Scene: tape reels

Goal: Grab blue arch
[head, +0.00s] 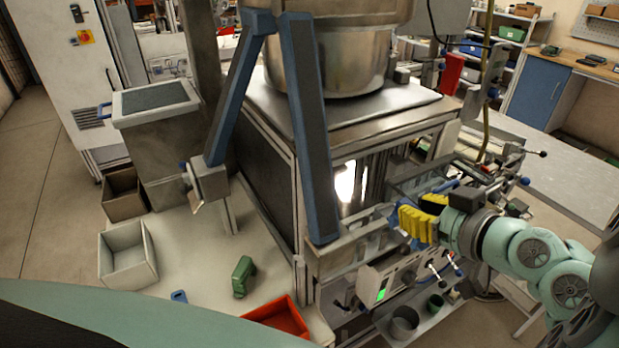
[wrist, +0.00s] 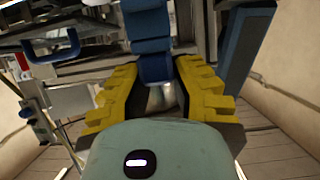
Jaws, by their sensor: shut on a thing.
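My gripper (head: 414,219), with yellow ribbed fingers, is at the right of the head view beside the machine's front. In the wrist view, its fingers (wrist: 157,80) are closed around the lower end of a blue segmented piece (wrist: 152,48), which I take to be the blue arch. The piece runs up out of the top of that view, so its full shape is hidden. In the head view, only a small blue part (head: 393,220) shows at the fingertips.
A machine with large blue-grey struts (head: 305,130) and a steel drum (head: 330,70) fills the middle. On the pale surface at left are a green block (head: 243,277), a red tray (head: 283,318) and a white open box (head: 127,254). A grey worktop (head: 565,175) lies at right.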

